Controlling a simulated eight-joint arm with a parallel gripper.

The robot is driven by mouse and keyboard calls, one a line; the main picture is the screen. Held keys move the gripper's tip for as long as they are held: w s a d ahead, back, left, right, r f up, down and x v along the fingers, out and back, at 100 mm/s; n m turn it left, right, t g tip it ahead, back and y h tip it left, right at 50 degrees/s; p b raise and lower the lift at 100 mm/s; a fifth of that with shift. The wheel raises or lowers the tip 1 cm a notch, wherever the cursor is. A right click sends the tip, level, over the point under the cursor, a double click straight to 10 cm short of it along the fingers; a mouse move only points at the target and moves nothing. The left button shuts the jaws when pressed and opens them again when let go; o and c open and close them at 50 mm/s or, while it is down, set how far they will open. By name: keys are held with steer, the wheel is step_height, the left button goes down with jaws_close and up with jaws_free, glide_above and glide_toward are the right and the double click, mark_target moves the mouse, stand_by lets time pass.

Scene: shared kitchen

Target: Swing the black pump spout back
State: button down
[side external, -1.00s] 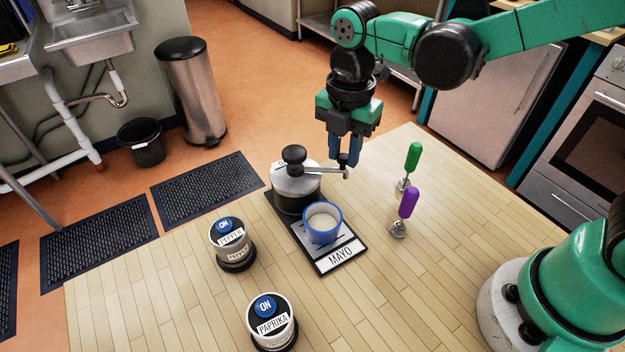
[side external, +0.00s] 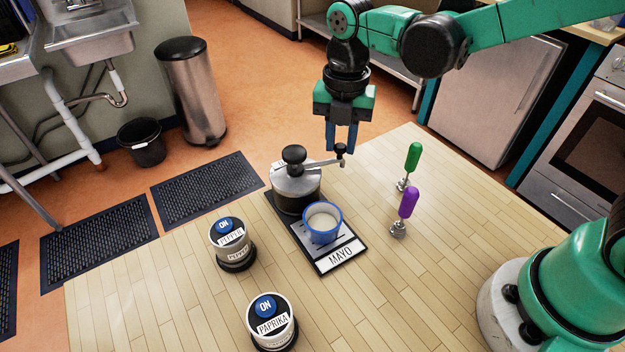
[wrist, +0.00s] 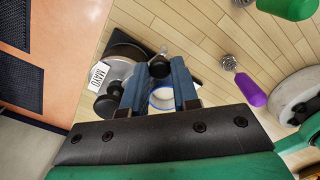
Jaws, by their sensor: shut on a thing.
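The mayo pump (side external: 296,190) is a steel-lidded jar with a black top knob, standing at the back of a black stand. Its thin grey spout arm (side external: 325,163) points right and ends in a black tip (side external: 340,149). My gripper (side external: 342,143) is shut on this black tip, which also shows between my fingers in the wrist view (wrist: 160,66). A blue-rimmed cup (side external: 323,222) with pale contents stands on the front of the stand, in front of the pump and clear of the spout arm.
The stand carries a MAYO label (side external: 341,256). Pepper (side external: 232,245) and paprika (side external: 272,322) containers with blue ON buttons stand at left and front. Green-handled (side external: 412,158) and purple-handled (side external: 407,203) tools stand at right. The wooden table is clear between these tools and the stand.

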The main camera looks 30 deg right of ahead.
mark_target(340, 145)
steer(key=c, duration=0.7)
jaws_free()
steer(key=shift+o, duration=0.2)
steer(key=shift+r, duration=2.85)
steer(key=s+d+m+t, duration=0.3)
steer(key=m, duration=1)
steer(key=s+d+f+m+t, duration=0.1)
steer(key=s+d+m+t, duration=0.2)
steer(key=m, duration=1)
steer(key=shift+s+d+m+t, duration=0.4)
steer(key=shift+d+t, duration=0.2)
steer(key=shift+d, duration=0.2)
